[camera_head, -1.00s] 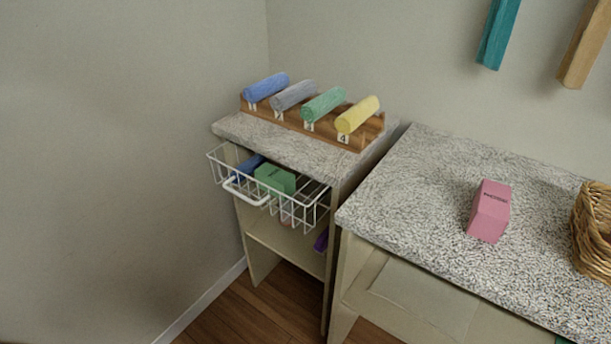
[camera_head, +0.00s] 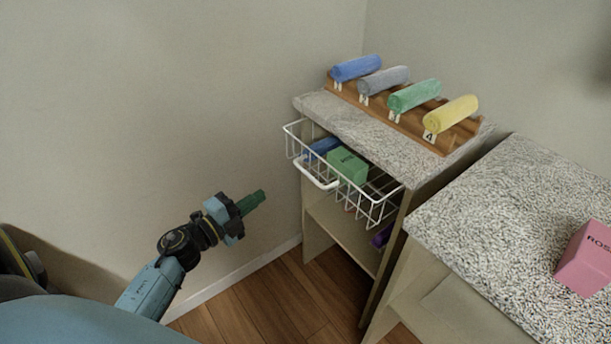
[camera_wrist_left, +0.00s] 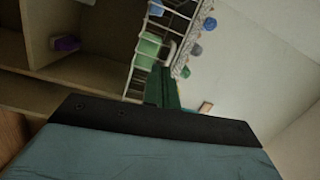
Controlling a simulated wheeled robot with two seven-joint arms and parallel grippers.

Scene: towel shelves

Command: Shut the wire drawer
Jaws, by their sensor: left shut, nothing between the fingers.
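The white wire drawer (camera_head: 378,212) sticks out from under the stone top of the small shelf unit in the head view. It holds a green box (camera_head: 347,166) and a blue item (camera_head: 322,147), and has a white handle (camera_head: 318,178) at its front. My left gripper (camera_head: 258,198) is shut and empty, to the left of the drawer and apart from it. In the left wrist view the green fingers (camera_wrist_left: 167,90) show in front of part of the wire drawer (camera_wrist_left: 181,22). My right gripper is not in view.
Rolled towels, the green one (camera_head: 414,95) among them, lie on a numbered wooden rack (camera_head: 440,146) on the shelf top. A stone counter (camera_head: 500,215) with a pink box (camera_head: 588,258) stands at right. A wall is at left. Wooden floor (camera_head: 290,300) lies below.

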